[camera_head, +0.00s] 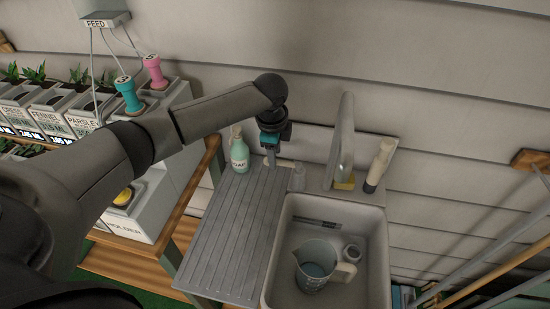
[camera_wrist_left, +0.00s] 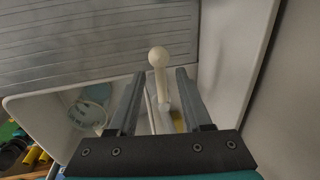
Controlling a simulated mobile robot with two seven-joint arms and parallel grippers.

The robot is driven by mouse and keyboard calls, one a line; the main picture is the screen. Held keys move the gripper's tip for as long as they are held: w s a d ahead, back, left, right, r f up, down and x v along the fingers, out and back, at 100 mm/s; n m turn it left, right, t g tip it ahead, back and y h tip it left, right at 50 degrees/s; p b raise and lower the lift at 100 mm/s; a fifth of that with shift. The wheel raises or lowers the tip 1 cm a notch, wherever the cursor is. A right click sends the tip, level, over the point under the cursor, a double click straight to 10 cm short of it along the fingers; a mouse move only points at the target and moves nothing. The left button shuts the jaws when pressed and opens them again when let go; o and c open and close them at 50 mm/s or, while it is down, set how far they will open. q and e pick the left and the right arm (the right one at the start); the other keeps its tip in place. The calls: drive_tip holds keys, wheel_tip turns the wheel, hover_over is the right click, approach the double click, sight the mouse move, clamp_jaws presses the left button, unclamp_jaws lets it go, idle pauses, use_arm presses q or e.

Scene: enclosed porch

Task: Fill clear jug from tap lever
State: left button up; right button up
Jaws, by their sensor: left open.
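The clear jug (camera_head: 314,268) stands upright in the sink basin (camera_head: 282,240), handle to the right, with pale blue inside; I cannot tell how much water it holds. It also shows at the left of the left wrist view (camera_wrist_left: 92,100). The grey tap (camera_head: 345,140) arches at the back of the sink; no stream shows. My left gripper (camera_head: 270,155) is above the back of the drainboard, left of the tap. In the left wrist view, a cream round-ended tap lever (camera_wrist_left: 158,60) shows between its open fingers (camera_wrist_left: 161,74); contact is unclear. My right gripper is not seen.
A soap bottle (camera_head: 239,153) stands at the back left of the ribbed drainboard (camera_head: 235,230). A cream cylinder (camera_head: 379,163) stands right of the tap. Planters (camera_head: 60,112) fill a left shelf; poles (camera_head: 500,255) lean at right.

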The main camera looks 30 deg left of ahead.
use_arm(q)
drive_tip(key=shift+w+f, duration=0.1)
drive_tip(key=shift+f, duration=0.6)
drive_tip(key=shift+c, duration=0.3)
clamp_jaws()
drive_tip(key=shift+a, duration=0.15)
idle(0.5)
